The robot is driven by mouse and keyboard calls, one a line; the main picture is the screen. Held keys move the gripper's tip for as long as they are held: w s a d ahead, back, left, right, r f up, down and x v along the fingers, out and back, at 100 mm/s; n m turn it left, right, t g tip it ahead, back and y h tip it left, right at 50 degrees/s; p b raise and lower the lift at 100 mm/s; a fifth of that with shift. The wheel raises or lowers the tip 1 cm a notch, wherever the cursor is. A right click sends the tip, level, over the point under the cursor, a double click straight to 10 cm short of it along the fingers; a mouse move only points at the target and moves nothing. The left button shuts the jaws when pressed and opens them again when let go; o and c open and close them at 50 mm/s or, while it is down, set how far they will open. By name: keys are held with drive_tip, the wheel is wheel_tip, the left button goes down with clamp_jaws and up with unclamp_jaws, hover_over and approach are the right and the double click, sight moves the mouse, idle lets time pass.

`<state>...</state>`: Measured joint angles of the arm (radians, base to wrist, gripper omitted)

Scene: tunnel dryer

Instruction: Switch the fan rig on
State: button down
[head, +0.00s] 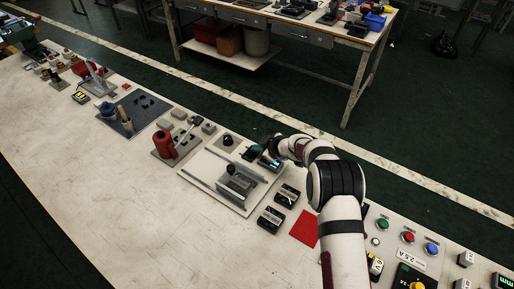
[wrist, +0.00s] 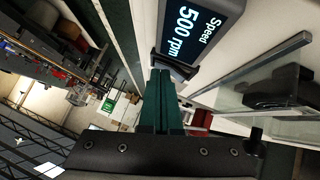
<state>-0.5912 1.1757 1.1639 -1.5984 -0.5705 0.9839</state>
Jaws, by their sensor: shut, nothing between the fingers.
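The fan rig's pale base plate (head: 205,182) lies on the long bench, with rails and a grey-black block (head: 236,186) on it. A small display unit (head: 270,164) stands at its far right corner. In the wrist view the display (wrist: 188,32) is lit and reads "Speed 500 rpm". My gripper (wrist: 162,72) is shut and empty, its green fingers side by side. Its tips are at a small dark part just beside the display; I cannot tell whether they touch it. In the head view my gripper (head: 252,154) is small and dark beside the display.
A black knob (head: 228,140) stands behind the plate. Two dark boxes (head: 271,219) and a red square (head: 305,229) lie to the right, with coloured push buttons (head: 408,237) beyond. The bench's near left is clear.

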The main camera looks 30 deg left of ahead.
drive_tip(key=shift+s+f, duration=0.1)
drive_tip(key=shift+s, duration=0.75)
drive_tip(key=shift+r, duration=0.2)
drive_tip(key=r, duration=0.1)
drive_tip(key=s+r, duration=0.1)
drive_tip(key=r, duration=0.1)
drive_tip(key=d+r, duration=0.1)
drive_tip(key=shift+s+r, duration=0.2)
drive_tip(key=shift+r, duration=0.1)
drive_tip(key=v, duration=0.8)
drive_tip(key=shift+d+r, duration=0.2)
